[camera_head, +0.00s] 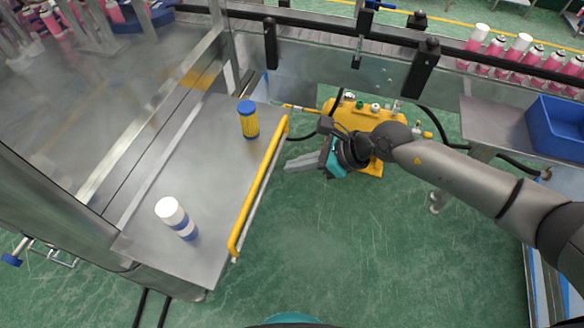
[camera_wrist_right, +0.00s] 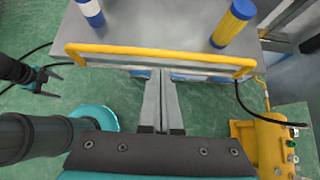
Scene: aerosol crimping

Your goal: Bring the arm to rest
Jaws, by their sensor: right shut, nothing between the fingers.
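My right gripper (camera_head: 290,166) is shut and empty. It hangs over the green floor, to the right of the yellow rail on the steel table, apart from it. In the right wrist view its two fingers (camera_wrist_right: 161,75) lie together and point toward the table's rail. My left gripper (camera_wrist_right: 50,80) shows small at the left edge of the right wrist view, with its fingers apart and nothing between them. The left arm does not show in the head view.
A yellow can with blue lid (camera_head: 248,118) and a white-and-blue can (camera_head: 176,218) stand on the steel table (camera_head: 205,180) behind its yellow rail (camera_head: 258,185). A yellow machine (camera_head: 345,115) stands beyond my gripper. A blue bin (camera_head: 556,128) sits right. Floor below is clear.

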